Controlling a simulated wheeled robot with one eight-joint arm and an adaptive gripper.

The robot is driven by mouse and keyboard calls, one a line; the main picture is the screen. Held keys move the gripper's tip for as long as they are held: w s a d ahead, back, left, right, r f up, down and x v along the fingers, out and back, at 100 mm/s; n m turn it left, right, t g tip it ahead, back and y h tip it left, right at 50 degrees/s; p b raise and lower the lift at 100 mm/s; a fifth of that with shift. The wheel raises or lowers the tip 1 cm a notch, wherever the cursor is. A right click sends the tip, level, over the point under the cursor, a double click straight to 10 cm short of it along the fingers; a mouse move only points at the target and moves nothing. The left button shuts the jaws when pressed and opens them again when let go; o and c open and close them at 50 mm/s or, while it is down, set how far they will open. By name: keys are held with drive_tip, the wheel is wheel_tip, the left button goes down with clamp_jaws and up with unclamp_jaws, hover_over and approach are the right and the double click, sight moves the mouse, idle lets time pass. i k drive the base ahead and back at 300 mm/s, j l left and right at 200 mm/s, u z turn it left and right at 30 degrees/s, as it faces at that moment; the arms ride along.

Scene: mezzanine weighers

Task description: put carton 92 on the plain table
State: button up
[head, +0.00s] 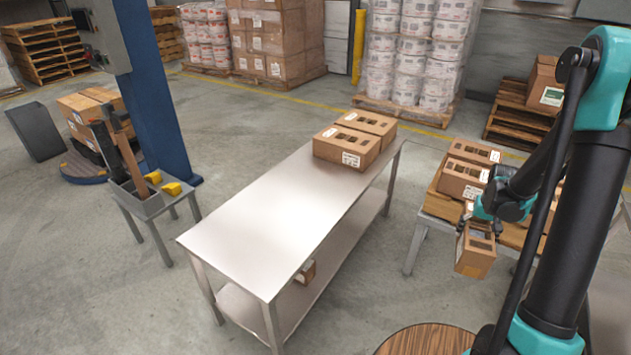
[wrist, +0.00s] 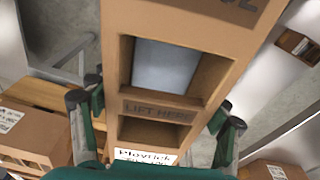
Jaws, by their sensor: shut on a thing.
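My gripper (head: 484,218) is shut on a brown carton (head: 474,258) at the right, held beside the front edge of the pallet-topped stand. In the wrist view the fingers (wrist: 158,112) grip this carton (wrist: 190,32) around a slotted part marked "LIFT HERE". A white label and a partly cut-off dark marking show on it; I cannot read its number for certain. A bare-topped steel table (head: 262,222) stands in the middle, left of my gripper. Two cartons (head: 346,147) sit on its far end; its near and middle top is clear.
Several cartons (head: 462,180) sit on the wooden top of the right stand (head: 437,205). A round wooden top (head: 428,342) is at the bottom edge. A small grey stand (head: 152,205) with yellow items and a blue column (head: 150,95) are left. A carton sits on the steel table's lower shelf.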

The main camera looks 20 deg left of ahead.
sight(247, 255)
drive_tip(key=i+u, duration=0.15)
drive_tip(key=u, duration=1.55)
drive_tip(key=i+l+u, duration=0.1)
drive_tip(key=l+u, duration=1.35)
drive_tip(key=k+j, duration=0.05)
